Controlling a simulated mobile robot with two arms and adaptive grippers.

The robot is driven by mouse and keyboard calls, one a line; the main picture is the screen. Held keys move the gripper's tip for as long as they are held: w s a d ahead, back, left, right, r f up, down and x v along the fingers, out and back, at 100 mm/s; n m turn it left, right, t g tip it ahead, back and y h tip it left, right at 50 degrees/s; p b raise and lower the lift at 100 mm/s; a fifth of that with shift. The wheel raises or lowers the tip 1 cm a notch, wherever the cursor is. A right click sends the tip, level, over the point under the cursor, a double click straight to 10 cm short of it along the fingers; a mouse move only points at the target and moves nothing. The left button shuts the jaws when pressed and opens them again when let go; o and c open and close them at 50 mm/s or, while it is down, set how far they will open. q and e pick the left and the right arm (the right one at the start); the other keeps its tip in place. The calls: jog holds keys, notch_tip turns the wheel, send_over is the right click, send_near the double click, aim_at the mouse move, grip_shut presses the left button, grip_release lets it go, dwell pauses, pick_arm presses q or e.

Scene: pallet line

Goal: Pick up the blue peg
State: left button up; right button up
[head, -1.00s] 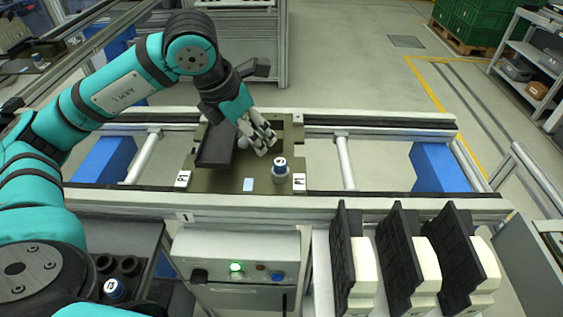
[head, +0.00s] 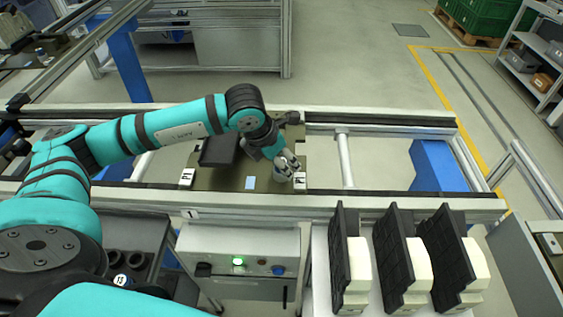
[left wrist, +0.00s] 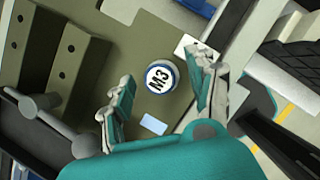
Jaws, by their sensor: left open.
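The blue peg (left wrist: 160,77) stands upright on the olive pallet plate, its white top marked "M3" facing the left wrist camera. Its blue rim shows around the label. In the head view, my left gripper (head: 289,164) is over the peg and hides most of it. In the left wrist view, the fingers of my left gripper (left wrist: 160,68) are open, one on each side of the peg, with a gap visible to both. I cannot tell how far above the peg the fingertips are. My right gripper is not in view.
The pallet (head: 228,181) holds a dark tray-like part (head: 219,150) left of the gripper. A control box (head: 240,242) with a green light and upright black-and-white parts (head: 357,265) stand in front.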

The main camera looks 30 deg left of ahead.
pick_arm(q)
grip_shut()
dwell(0.4)
jog(key=shift+r, duration=0.15)
